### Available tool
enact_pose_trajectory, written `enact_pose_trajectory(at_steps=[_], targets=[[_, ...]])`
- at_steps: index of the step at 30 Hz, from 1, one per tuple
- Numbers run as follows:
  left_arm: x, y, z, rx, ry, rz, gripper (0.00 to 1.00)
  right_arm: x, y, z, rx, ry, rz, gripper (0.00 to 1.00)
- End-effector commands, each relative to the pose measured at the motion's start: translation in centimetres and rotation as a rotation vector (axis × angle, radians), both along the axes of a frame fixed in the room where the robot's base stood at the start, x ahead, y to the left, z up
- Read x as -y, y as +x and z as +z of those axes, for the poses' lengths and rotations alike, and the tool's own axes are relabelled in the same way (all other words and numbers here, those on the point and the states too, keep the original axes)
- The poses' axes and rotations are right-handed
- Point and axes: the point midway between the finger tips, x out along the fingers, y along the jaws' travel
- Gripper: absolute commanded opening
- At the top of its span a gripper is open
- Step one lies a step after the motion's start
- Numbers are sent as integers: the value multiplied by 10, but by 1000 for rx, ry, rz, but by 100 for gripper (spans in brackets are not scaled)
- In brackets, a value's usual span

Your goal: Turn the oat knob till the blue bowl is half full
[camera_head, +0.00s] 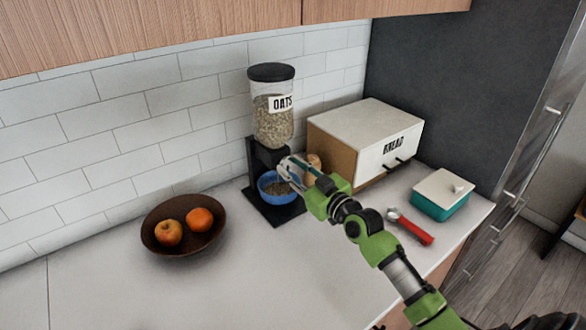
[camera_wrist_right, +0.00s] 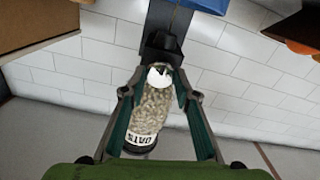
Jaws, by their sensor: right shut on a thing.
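The oat dispenser (camera_head: 273,110), a clear jar of oats with a black lid and black stand, stands against the tiled wall. The blue bowl (camera_head: 265,190) sits on its base under the outlet, with some oats visible inside; my gripper partly covers it, so the exact level is unclear. My right gripper (camera_head: 287,172) is at the dispenser's front, its fingers closed on the knob (camera_wrist_right: 158,77), which is a pale piece between the fingertips in the wrist view. In the head view the gripper hides the knob. My left gripper is out of view.
A bread box (camera_head: 360,125) stands right of the dispenser, close to my right gripper. A teal lidded dish (camera_head: 441,204) and a red-handled tool (camera_head: 414,230) lie right of my arm. A brown fruit bowl (camera_head: 185,243) is at left. The front left counter is clear.

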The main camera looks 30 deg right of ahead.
Motion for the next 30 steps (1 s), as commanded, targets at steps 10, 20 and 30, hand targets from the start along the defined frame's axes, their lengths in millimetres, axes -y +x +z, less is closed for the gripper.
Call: enact_pose_trajectory(at_steps=[10, 20, 30], targets=[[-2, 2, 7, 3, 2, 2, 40, 0, 0, 1, -28, 200, 0, 7], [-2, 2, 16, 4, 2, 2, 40, 0, 0, 1, -71, 509, 0, 7], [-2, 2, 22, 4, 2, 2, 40, 0, 0, 1, -111, 796, -1, 7]])
